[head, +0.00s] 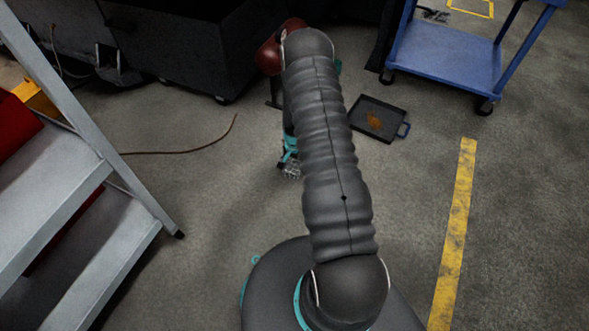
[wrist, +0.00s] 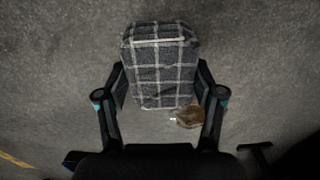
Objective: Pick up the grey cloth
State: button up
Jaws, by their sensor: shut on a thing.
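The grey cloth (wrist: 160,62) has a pale check pattern and sits folded between the two fingers of my gripper (wrist: 160,82) in the wrist view. My gripper is shut on it, with a finger against each side. The cloth's near end reaches back toward the palm. In the head view my gripper (head: 290,163) hangs low, left of my arm, and a small pale checked bit of the cloth (head: 292,171) shows below it. My arm hides part of this area. I cannot tell how far the cloth is above the floor.
A dark tray (head: 362,130) with an orange-brown patch lies on the floor to the right. A blue cart (head: 440,50) stands behind it. Metal steps (head: 50,215) are at left, and a thin brown cable (head: 185,152) crosses the floor. A small brown thing (wrist: 188,118) shows beside the cloth.

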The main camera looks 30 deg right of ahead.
jog(key=s+d+r, duration=0.7)
jog(key=d, duration=0.2)
jog(key=shift+p, duration=0.4)
jog(key=shift+s+d, duration=0.1)
